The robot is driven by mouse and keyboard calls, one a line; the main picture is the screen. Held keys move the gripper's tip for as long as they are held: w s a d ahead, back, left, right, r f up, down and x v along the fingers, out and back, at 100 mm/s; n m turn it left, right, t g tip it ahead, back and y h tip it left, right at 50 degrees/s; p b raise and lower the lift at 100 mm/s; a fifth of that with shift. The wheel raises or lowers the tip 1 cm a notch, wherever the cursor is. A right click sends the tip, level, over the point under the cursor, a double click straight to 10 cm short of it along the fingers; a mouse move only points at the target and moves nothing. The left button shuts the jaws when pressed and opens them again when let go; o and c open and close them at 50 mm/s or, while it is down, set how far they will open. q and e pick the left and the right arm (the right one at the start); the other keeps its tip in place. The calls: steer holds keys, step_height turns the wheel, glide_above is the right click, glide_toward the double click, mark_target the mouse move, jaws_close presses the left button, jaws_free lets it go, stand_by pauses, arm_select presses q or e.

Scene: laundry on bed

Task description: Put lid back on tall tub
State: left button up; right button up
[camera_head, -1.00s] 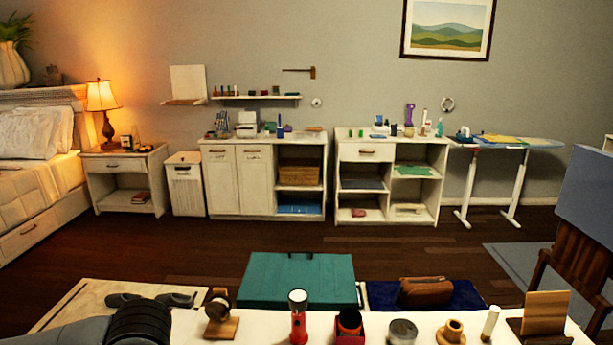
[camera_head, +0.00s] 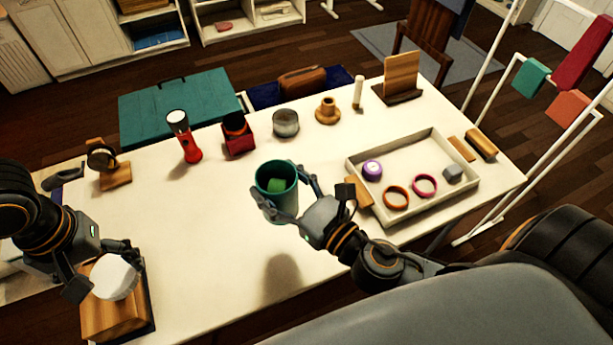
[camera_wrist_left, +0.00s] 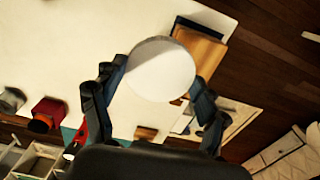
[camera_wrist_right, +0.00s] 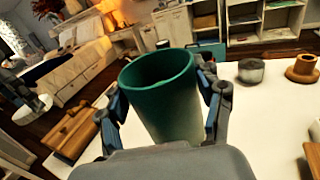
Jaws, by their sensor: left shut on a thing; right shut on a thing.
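The tall tub (camera_head: 277,190) is a teal, open-topped cup with a green thing inside, near the middle of the table in the head view. My right gripper (camera_head: 287,196) is shut on its sides; the tub also fills the middle of the right wrist view (camera_wrist_right: 165,95). A shadow lies on the table below it, so it appears raised. A white round lid (camera_head: 115,277) is held by my left gripper (camera_head: 104,270), above a wooden block at the table's left. The lid also shows between the fingers in the left wrist view (camera_wrist_left: 161,70). Lid and tub are well apart.
A wooden block (camera_head: 112,310) is below the lid. A white tray (camera_head: 440,142) with rings and small items stands right of the tub. A red flashlight (camera_head: 187,140), a red box (camera_head: 238,138) and a grey tin (camera_head: 285,122) line the back. The table's front middle is clear.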

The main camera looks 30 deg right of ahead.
steer(key=w+a+n+g+y, duration=0.3)
steer(key=a+n+y, duration=0.1)
steer(key=a, duration=0.3)
steer(key=shift+r+y, duration=0.3)
steer(key=shift+y, duration=0.4)
arm_select(q)
steer(key=w+d+r+m, duration=0.3)
steer(key=d+r, duration=0.3)
steer(key=d, duration=0.6)
steer(key=w+d+r+m, duration=0.3)
steer(key=d+r+m, duration=0.2)
steer(key=d, duration=0.6)
step_height(320, 180, up, 3)
steer(key=shift+w+d+f, duration=0.2)
steer(key=shift+d, duration=0.2)
steer(key=shift+f, duration=0.15)
steer(key=shift+f, duration=1.85)
steer(key=shift+f, duration=0.85)
